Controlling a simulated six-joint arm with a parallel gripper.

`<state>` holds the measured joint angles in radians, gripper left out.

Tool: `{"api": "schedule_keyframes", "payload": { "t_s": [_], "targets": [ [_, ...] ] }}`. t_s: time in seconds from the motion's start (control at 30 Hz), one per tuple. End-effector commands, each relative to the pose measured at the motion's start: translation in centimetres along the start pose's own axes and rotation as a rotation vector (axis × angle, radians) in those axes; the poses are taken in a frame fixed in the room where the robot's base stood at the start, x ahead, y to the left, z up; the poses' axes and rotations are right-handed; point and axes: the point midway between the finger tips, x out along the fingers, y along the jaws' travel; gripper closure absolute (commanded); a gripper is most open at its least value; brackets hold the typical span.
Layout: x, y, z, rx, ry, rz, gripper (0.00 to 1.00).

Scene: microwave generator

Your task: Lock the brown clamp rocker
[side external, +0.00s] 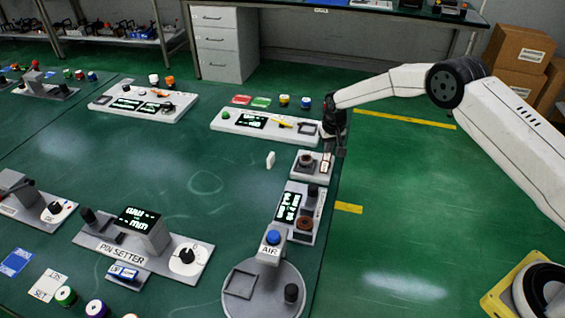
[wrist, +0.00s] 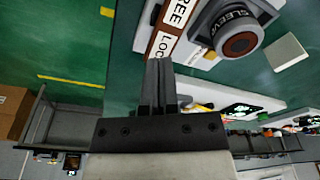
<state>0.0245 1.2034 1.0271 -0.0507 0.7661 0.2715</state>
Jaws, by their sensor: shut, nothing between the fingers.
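The brown clamp rocker (wrist: 168,30) shows in the wrist view with white FREE and LOCK labels; the end of the LOCK label is hidden by my fingers. In the side external view the rocker (side external: 326,162) is a small brown strip on the right side of a light grey unit (side external: 299,174). My gripper (wrist: 160,62) is shut and empty, its tips at the LOCK end of the rocker. I cannot tell whether they touch it. In the side external view my gripper (side external: 339,152) points down beside the rocker. The rocker's tilt is not clear.
A round sleeve with a brown centre (wrist: 239,43) stands beside the rocker. A small white block (side external: 270,160) stands left of the unit. A white panel (side external: 265,124) with buttons lies behind it, and a display unit (side external: 289,207) lies in front. Green floor is open to the right.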

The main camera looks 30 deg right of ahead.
Motion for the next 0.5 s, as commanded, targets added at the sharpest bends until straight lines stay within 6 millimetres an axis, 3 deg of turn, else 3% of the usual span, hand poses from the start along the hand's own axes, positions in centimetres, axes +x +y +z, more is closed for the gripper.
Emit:
{"api": "schedule_keyframes", "payload": {
  "t_s": [0.5],
  "targets": [
    [0.57,0.0,0.08,0.0,0.0,0.0,1.0]
  ]
}}
